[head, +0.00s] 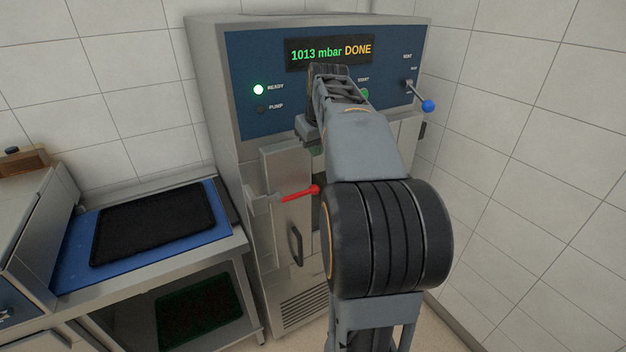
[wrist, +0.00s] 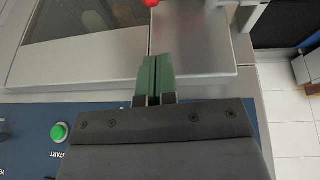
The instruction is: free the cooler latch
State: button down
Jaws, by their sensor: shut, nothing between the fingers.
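The cooler is a steel cabinet (head: 220,110) with a blue panel; its display (head: 331,51) reads "1013 mbar DONE". The latch is a red-tipped handle (head: 300,193) on the left of the cabinet front, pointing right and slightly up. Its red end (wrist: 151,2) shows at the top edge of the wrist view, beyond my fingertips and apart from them. My gripper (wrist: 157,62) has green fingers pressed together, empty, over the steel front below the panel. In the head view my arm hides much of the door and most of the gripper.
The READY lamp (head: 258,89) glows green. A blue-knobbed vent lever (head: 428,106) is at the panel's right, and the green START button (wrist: 59,132) shows in the wrist view. A black tray (head: 152,222) lies on a blue-topped bench at left. Tiled walls stand behind and at right.

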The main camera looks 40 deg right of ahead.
jog(key=shift+f, duration=0.1)
jog(key=p, duration=0.2)
send_near(311, 187)
jog(key=x, duration=0.5)
jog(key=shift+w+f, duration=0.2)
jog(key=shift+x, duration=0.8)
jog(key=shift+s+f, duration=0.1)
